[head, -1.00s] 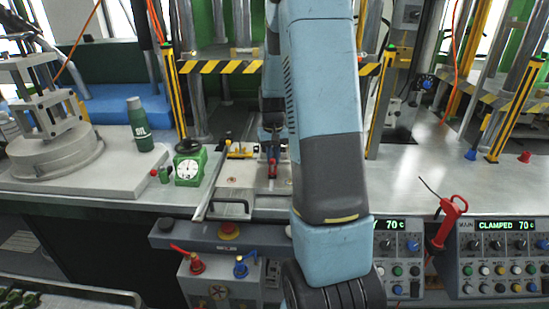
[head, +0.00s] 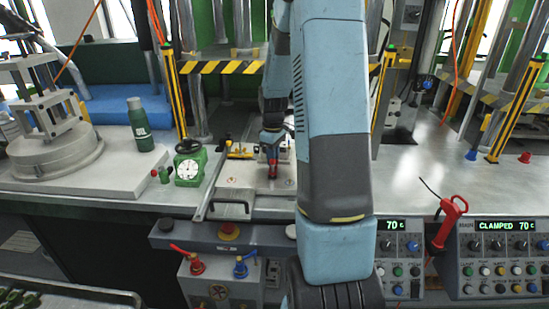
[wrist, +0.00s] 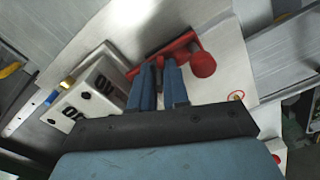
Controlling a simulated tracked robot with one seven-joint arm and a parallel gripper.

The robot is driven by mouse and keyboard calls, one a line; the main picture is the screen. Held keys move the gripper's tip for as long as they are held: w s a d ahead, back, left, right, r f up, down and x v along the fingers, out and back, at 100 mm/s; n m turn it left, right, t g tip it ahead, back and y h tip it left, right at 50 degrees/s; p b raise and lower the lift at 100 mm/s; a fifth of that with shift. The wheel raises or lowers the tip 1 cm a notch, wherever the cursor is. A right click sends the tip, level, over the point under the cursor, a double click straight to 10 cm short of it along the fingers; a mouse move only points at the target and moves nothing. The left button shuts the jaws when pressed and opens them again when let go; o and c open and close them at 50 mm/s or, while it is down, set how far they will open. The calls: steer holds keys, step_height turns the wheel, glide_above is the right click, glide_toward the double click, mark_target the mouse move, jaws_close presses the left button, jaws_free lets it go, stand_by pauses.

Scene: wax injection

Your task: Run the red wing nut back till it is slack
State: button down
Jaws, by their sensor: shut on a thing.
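The red wing nut (wrist: 180,48) shows in the wrist view as a red bar with a round red knob at its right end. My gripper (wrist: 158,66) has its two blue fingers closed on the bar, left of the knob. The fingers hide part of the red piece and whatever lies beneath it. In the head view my gripper (head: 270,140) points down at the pale plate on the bench, with the red wing nut (head: 273,171) small below it. The thread and any gap under the nut cannot be made out.
A white block with black marks (wrist: 88,100) lies left of the fingers in the wrist view. A green dial gauge (head: 188,168) and a green bottle (head: 139,126) stand to the left. A black-and-yellow striped bar (head: 222,67) crosses behind.

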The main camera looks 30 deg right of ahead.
steer(key=shift+s+d+f+n, duration=0.1)
steer(key=shift+s+n, duration=0.05)
steer(key=shift+n, duration=0.25)
steer(key=c, duration=1.4)
jaws_free()
steer(key=shift+o, duration=0.2)
step_height(320, 180, up, 14)
steer(key=shift+f, duration=0.1)
